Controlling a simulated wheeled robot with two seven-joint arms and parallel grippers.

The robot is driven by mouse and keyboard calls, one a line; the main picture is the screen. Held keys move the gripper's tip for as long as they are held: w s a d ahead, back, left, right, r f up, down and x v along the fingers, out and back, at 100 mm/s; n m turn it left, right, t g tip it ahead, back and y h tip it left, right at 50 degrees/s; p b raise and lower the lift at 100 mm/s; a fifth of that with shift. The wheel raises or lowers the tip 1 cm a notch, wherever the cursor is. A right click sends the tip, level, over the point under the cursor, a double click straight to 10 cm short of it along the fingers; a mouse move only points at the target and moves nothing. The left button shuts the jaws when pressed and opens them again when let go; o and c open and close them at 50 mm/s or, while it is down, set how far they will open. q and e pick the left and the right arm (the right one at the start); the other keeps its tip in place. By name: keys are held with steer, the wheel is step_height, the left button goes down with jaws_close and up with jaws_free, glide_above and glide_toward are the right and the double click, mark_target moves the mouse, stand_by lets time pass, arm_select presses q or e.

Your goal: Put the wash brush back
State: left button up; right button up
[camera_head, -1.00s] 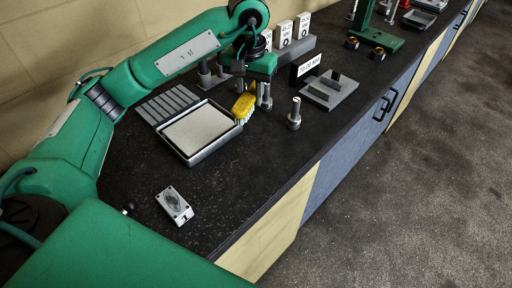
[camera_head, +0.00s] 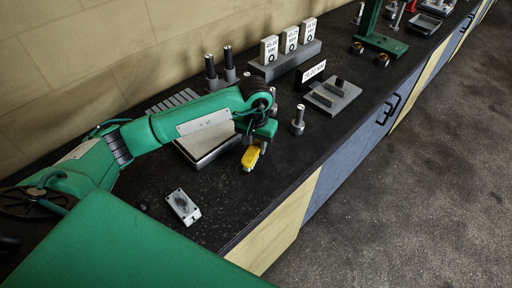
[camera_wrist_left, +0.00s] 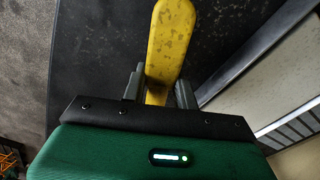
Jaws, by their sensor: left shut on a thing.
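The yellow wash brush (camera_head: 250,157) hangs below my left gripper (camera_head: 257,142) in the head view, over the bench just right of the tray. In the left wrist view the brush's yellow, speckled handle (camera_wrist_left: 171,45) runs up between the two fingers of my left gripper (camera_wrist_left: 160,88), which is shut on it. The shallow tray (camera_head: 203,158) with a pale inside lies partly hidden behind my left arm. The tray also shows at the right of the left wrist view (camera_wrist_left: 262,85). My right gripper is not in view.
A small metal block (camera_head: 183,207) lies on the black bench toward the front. A grey ribbed rack (camera_head: 172,101) sits by the wall. A grey post (camera_head: 298,120), a stepped grey block (camera_head: 332,96) and white labelled cards (camera_head: 289,40) stand farther right. Bare bench lies around the brush.

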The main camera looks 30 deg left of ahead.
mark_target(256, 145)
arm_select(q)
step_height(256, 145, down, 2)
steer(key=shift+f+p, duration=0.15)
steer(key=shift+p, duration=0.15)
steer(key=shift+f, duration=0.25)
steer(key=o, duration=0.9)
steer(key=shift+r, duration=0.2)
steer(key=shift+r+b, duration=0.25)
steer(key=shift+b, duration=0.1)
step_height(256, 145, up, 10)
steer(key=b, duration=0.4)
steer(key=shift+s, duration=0.1)
steer(key=shift+r, duration=0.7)
